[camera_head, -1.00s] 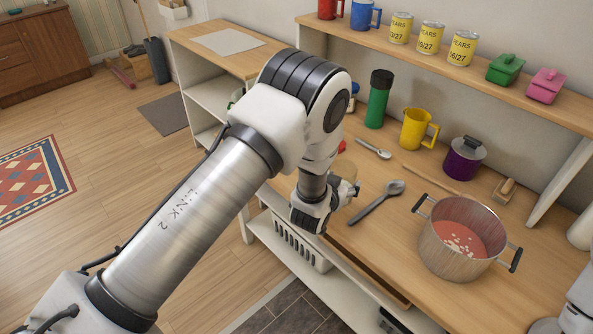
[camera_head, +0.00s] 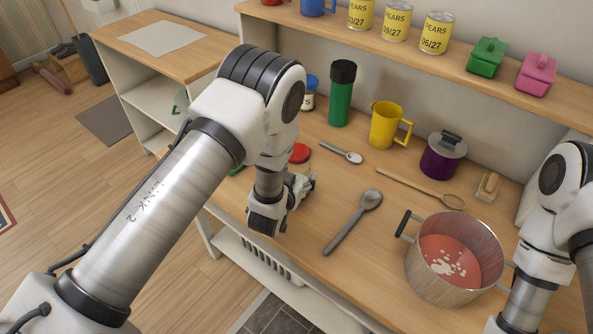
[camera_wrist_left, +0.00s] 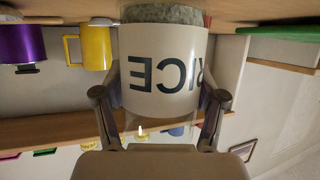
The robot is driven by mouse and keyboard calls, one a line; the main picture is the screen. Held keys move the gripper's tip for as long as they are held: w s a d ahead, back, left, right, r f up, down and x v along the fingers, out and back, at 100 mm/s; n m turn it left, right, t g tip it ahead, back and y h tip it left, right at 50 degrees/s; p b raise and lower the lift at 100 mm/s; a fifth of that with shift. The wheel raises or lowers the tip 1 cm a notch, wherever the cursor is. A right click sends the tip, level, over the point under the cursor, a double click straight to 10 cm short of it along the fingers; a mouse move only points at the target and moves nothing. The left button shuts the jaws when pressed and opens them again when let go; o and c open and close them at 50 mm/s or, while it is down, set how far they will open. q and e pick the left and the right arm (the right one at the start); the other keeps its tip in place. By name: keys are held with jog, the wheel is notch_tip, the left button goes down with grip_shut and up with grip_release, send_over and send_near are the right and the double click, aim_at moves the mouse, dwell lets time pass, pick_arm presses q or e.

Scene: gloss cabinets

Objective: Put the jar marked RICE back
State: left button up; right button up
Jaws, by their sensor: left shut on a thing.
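My left gripper (camera_head: 292,194) is shut on the jar marked RICE, close to the counter's front edge. In the left wrist view the jar (camera_wrist_left: 165,62) sits between the two fingers (camera_wrist_left: 160,105). It is clear, with a pale label whose dark letters appear upside down, and speckled grey contents at the picture's top. In the head view my gripper and wrist mostly hide the jar. A red lid (camera_head: 300,153) shows just behind the gripper; I cannot tell whether it belongs to this jar. Part of my right arm is at the right, its fingertips out of frame.
A pot (camera_head: 455,262) with red contents stands on the counter by my right arm. A grey spoon (camera_head: 352,222), a yellow mug (camera_head: 385,126), a purple pot (camera_head: 441,158) and a green bottle (camera_head: 341,95) are nearby. The upper shelf (camera_head: 420,66) holds cans and small lidded dishes.

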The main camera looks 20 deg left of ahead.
pick_arm(q)
jog(key=shift+d+f, duration=0.15)
jog(key=shift+f, duration=0.55)
jog(key=shift+w, duration=0.25)
jog(key=o, duration=1)
jog(key=shift+f, duration=0.1)
jog(key=o, duration=0.4)
jog(key=shift+s, duration=0.1)
jog(key=shift+o, duration=0.2)
jog(key=shift+s+r, duration=0.15)
jog(key=shift+r, duration=0.05)
pick_arm(e)
jog(key=shift+w+f, duration=0.3)
jog(key=shift+f, duration=0.15)
jog(key=shift+w, duration=0.1)
